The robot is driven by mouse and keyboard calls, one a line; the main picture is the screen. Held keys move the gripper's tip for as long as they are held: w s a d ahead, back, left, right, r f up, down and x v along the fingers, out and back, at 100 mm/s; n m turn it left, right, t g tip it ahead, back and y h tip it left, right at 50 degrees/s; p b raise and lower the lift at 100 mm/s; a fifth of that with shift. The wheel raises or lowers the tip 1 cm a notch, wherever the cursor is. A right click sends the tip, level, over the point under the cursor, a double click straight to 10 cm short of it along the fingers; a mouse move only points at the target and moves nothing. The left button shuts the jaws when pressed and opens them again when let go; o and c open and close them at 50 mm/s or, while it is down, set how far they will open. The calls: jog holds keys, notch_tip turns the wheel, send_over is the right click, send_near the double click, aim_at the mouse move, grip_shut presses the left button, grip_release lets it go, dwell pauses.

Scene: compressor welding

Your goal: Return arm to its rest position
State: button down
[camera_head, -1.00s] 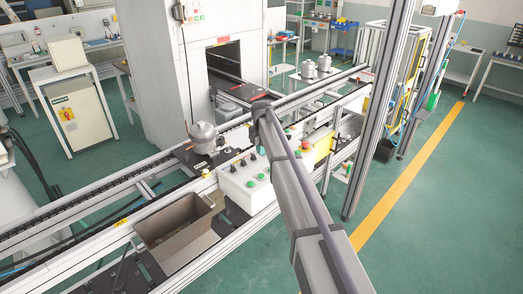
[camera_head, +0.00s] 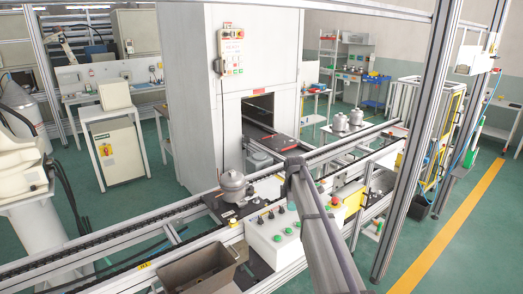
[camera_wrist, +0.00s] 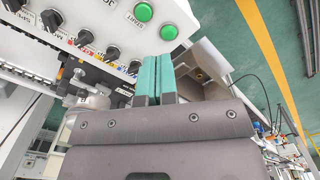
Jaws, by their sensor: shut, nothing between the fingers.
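My gripper (camera_wrist: 160,78) shows in the wrist view with its two teal fingers side by side, shut and empty. They point toward a white control panel (camera_wrist: 105,28) with green buttons and black knobs. I cannot tell the exact gap between fingertips and panel. In the head view my arm reaches up from the bottom edge, right of the same panel (camera_head: 275,238).
A grey compressor (camera_head: 233,187) sits on the conveyor line (camera_head: 150,237) left of the panel. A brown bin (camera_head: 200,270) is at the front. A metal upright post (camera_head: 415,150) stands right of my arm. Green floor (camera_head: 430,260) is open at right.

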jog(key=s+f+m+b, duration=0.2)
jog(key=s+m, duration=0.3)
jog(key=s, duration=0.7)
jog(key=s+f+m+b, duration=0.3)
jog(key=s+m, duration=0.3)
jog(key=s, duration=0.7)
jog(key=s+f+m+b, duration=0.2)
jog(key=s+m, duration=0.4)
jog(key=s, duration=0.7)
jog(key=shift+f, duration=0.25)
jog(key=shift+s, duration=0.15)
